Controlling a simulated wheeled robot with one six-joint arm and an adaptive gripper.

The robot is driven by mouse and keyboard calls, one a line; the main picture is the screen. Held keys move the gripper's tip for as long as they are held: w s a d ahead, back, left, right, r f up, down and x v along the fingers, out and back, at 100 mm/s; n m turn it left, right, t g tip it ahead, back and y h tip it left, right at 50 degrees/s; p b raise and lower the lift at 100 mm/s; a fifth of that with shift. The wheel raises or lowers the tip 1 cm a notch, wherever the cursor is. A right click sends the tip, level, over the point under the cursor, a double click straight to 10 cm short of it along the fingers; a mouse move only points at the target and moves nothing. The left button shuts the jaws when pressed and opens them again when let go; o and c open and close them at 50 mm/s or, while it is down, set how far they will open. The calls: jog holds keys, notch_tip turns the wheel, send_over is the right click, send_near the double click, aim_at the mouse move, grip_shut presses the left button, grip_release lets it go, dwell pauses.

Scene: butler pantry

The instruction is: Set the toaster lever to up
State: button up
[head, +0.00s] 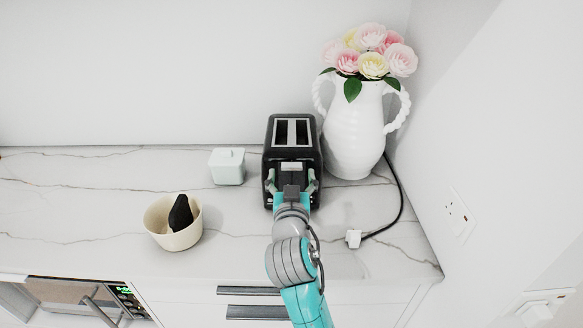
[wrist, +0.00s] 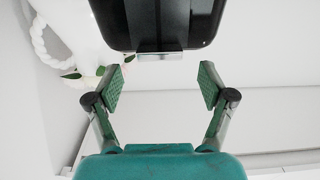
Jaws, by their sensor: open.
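The black two-slot toaster (head: 270,150) stands on the marble counter, its near end facing my arm; it fills the top middle of the wrist view (wrist: 155,20). Its pale metal lever (head: 291,166) sticks out from the near end, and also shows in the wrist view (wrist: 160,56). My gripper (head: 291,182) is at this near end. In the wrist view my gripper (wrist: 162,85) is open, with a green-padded finger on either side of the lever's line. Nothing is between the pads, and the lever appears just beyond the fingertips. The lever's slot is hidden.
A white vase of flowers (head: 352,130) stands close right of the toaster. A pale lidded box (head: 227,168) is to its left. A cream bowl (head: 172,238) with a dark item is at the front left. A black cord with a white plug (head: 353,238) lies at right.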

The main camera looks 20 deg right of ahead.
aim_at(292, 161)
jog(key=shift+x, duration=1.8)
